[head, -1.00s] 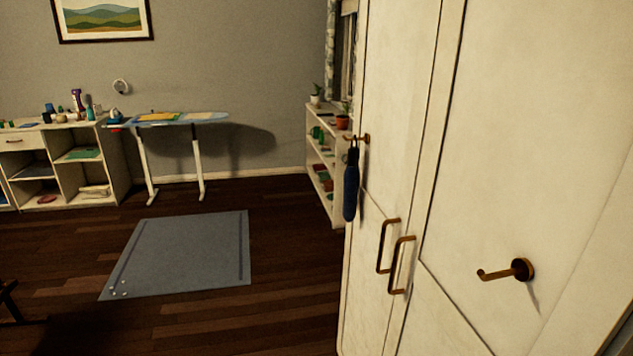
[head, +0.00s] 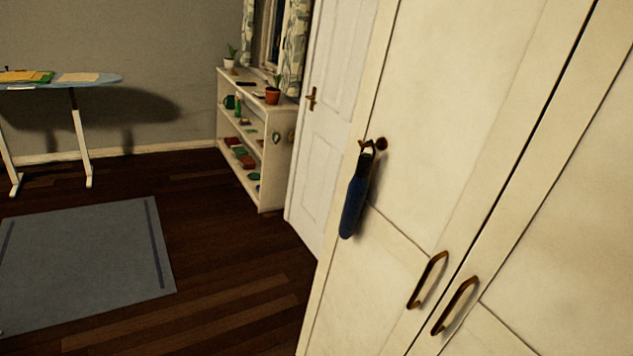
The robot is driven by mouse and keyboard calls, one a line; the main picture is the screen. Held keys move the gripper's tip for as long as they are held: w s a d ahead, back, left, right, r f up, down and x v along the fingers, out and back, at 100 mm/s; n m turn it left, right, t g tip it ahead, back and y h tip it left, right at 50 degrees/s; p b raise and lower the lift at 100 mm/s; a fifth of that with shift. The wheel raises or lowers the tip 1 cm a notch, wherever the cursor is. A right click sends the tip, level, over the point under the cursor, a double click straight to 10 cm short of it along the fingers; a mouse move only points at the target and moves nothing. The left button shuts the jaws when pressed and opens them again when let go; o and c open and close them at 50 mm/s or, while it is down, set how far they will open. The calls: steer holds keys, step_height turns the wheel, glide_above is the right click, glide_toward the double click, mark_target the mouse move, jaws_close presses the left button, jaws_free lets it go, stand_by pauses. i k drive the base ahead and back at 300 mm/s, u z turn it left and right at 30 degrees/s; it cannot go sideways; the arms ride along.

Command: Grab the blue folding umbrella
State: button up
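The blue folding umbrella (head: 354,203) is dark blue and slim. It hangs by a loop from a brass hook (head: 373,145) on the white wardrobe door (head: 455,120), right of the middle of the head view. It hangs slightly tilted in the picture, close against the door front, with its lower end free. My gripper is not in view, so I cannot see whether it is open or shut.
Two brass handles (head: 428,279) stick out from the wardrobe doors below right of the umbrella. A white door (head: 328,110) and a low shelf (head: 270,191) stand behind. A grey rug (head: 85,255) lies on open dark floor, before an ironing board (head: 60,84).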

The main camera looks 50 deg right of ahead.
mark_target(357, 189)
steer(key=z, duration=0.4)
steer(key=i, duration=1)
steer(key=z, duration=0.8)
